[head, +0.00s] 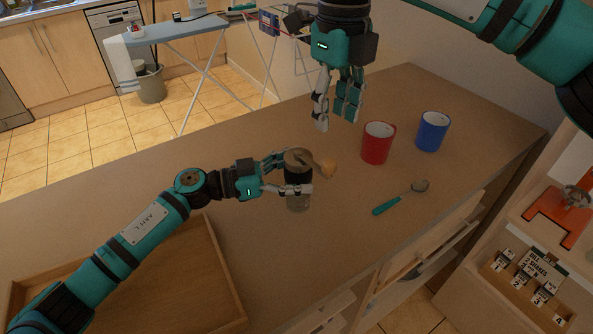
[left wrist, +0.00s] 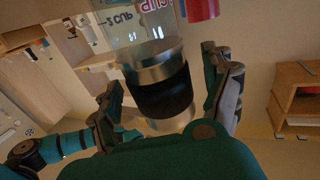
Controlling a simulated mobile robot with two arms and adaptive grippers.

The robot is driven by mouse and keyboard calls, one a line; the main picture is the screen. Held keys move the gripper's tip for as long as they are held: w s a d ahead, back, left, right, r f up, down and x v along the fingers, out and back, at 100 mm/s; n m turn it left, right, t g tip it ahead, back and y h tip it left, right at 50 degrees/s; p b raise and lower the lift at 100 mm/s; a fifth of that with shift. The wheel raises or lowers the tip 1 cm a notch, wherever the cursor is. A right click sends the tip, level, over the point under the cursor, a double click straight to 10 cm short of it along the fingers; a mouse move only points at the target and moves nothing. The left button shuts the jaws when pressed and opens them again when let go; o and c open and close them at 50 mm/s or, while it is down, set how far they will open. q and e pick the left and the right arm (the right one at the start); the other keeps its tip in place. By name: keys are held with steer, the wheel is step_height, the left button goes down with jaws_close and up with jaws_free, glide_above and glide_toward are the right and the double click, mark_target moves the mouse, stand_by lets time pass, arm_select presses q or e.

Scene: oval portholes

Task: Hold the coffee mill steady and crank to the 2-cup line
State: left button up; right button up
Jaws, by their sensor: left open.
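In the left wrist view, the mill (left wrist: 160,95) shows a black band, steel collar and clear jar with "2 CUP" lettering (left wrist: 116,20). My left gripper (head: 295,172) is open, with its fingers on both sides of the mill; in the left wrist view (left wrist: 168,85) a gap shows beside the band. My right gripper (head: 337,108) hangs above the counter behind the mill, fingers apart and empty. The fill level is not clear.
A red mug (head: 377,143) and a blue mug (head: 432,131) stand right of the mill. A teal-handled spoon (head: 401,197) lies near the front edge. A wooden tray (head: 215,262) is at the lower left. Shelves (head: 530,258) with labelled blocks stand at right.

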arm_select(q)
steer(key=shift+c, duration=0.3)
jaws_close()
arm_select(e)
steer(key=shift+c, duration=0.3)
steer(key=shift+w+d+f, duration=0.1)
steer(key=shift+f, duration=0.05)
steer(key=shift+c, duration=1.2)
steer(key=shift+m, duration=0.8)
steer(key=w+f, duration=0.1)
steer(key=w+d+f, duration=0.1)
steer(key=f, duration=0.1)
steer(key=w+d+f, duration=0.1)
steer(key=shift+d+f, duration=0.15)
steer(key=shift+f, duration=0.1)
jaws_close()
step_height(320, 180, down, 6)
steer(key=shift+f, duration=0.2)
steer(key=shift+w, duration=0.1)
